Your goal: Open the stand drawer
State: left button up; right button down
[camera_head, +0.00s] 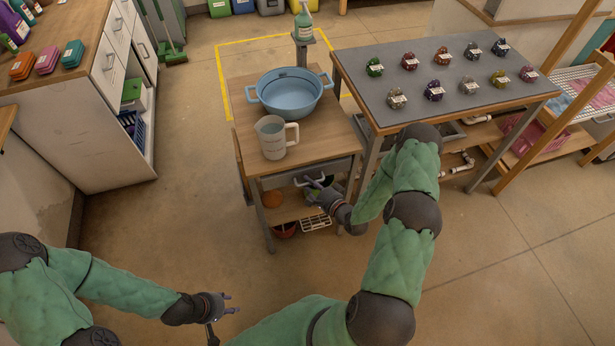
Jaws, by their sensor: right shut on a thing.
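The wooden-topped stand (320,137) is in the middle of the head view, with a grey drawer (277,182) under its top. The drawer front looks about level with the stand's front edge; I cannot tell whether it is slightly out. My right gripper (313,182) is at the drawer front, shut on the drawer's pale handle (322,178). The gripper hides part of the handle. My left gripper (232,303) is low at the bottom of the view, over the floor, with its fingers apart and empty, away from the stand.
A blue basin (290,95), a measuring jug (272,142) and a soap bottle (304,22) stand on or behind the stand. A grey-topped table (440,110) with several small labelled items adjoins on the right. The floor (160,225) in front is clear.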

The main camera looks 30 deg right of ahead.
jog(key=s+a, duration=0.3)
jog(key=s, duration=1.2)
jog(key=shift+s+a, duration=0.2)
jog(key=shift+a, duration=0.15)
jog(key=c, duration=1.4)
grip_release()
jog(key=shift+s, duration=0.1)
jog(key=shift+v, duration=5.9)
jog(key=shift+f, duration=0.1)
